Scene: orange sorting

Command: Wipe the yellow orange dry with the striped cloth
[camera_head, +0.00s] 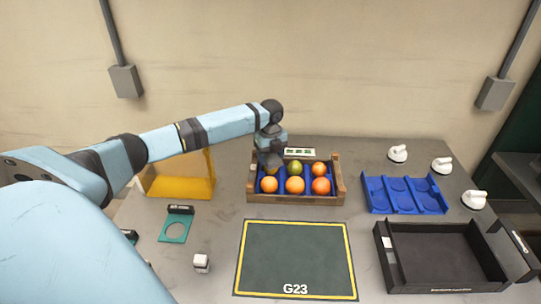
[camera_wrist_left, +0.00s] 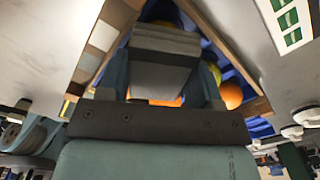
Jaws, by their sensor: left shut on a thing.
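My left gripper (camera_head: 270,160) reaches down over the back left of the wooden crate (camera_head: 341,187). A green fruit (camera_head: 295,168) and several orange ones, such as the front middle orange (camera_head: 295,185), lie in the crate. I cannot make out a striped cloth in either view. My right gripper is not in view.
A dark mat (camera_head: 295,255) with a yellow border lies clear in front of the crate. A yellow bin (camera_head: 180,185) stands left, a blue tray (camera_head: 403,194) and a black tray (camera_head: 440,260) right.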

